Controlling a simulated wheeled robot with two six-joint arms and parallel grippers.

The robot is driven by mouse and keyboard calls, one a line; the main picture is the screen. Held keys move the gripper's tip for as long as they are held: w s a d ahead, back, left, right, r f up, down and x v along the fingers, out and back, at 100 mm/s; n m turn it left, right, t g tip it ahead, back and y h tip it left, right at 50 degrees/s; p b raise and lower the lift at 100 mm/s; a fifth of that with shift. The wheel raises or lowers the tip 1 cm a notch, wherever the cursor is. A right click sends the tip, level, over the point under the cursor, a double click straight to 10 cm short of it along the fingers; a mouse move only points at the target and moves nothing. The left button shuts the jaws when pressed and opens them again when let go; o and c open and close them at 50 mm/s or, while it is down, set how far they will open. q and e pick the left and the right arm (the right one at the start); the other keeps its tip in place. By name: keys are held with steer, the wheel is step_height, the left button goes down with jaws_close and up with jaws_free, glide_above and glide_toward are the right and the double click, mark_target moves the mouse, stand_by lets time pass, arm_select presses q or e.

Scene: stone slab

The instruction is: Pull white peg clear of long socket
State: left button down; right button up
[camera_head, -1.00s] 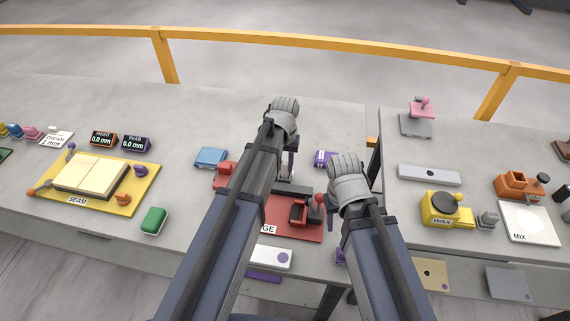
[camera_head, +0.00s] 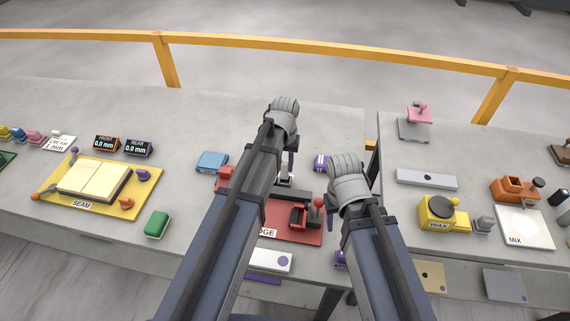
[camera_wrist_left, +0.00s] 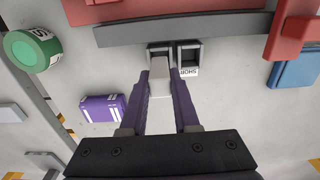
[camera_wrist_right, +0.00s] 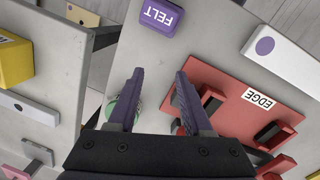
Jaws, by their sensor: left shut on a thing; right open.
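The white peg (camera_wrist_left: 160,88) is between the purple fingers of my left gripper (camera_wrist_left: 160,78), which is shut on it. The peg lines up with the left of two small grey-framed sockets (camera_wrist_left: 159,50). Its far end overlaps that socket's near edge, and I cannot tell whether it is still inside. The right socket (camera_wrist_left: 189,55) carries a label reading SHOR, partly cut off, and looks empty. In the head view the peg (camera_head: 285,171) is partly hidden by my left arm. My right gripper (camera_wrist_right: 158,75) is open and empty above the slab.
The red EDGE board (camera_wrist_right: 235,110) lies close to my right gripper. A purple block (camera_wrist_left: 103,108) and a green round piece (camera_wrist_left: 32,50) are near the sockets. A purple FELT block (camera_wrist_right: 160,15) lies by the slab edge. A gap separates the two slabs.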

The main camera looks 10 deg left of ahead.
mark_target(285, 163)
arm_select(q)
steer(key=shift+r+p, duration=2.95)
steer(key=shift+r, duration=0.1)
steer(key=shift+f, duration=0.15)
step_height(285, 163, down, 2)
steer(key=b, duration=0.2)
steer(key=shift+f+b, duration=0.15)
steer(key=shift+b, duration=0.15)
steer(key=shift+s, duration=0.1)
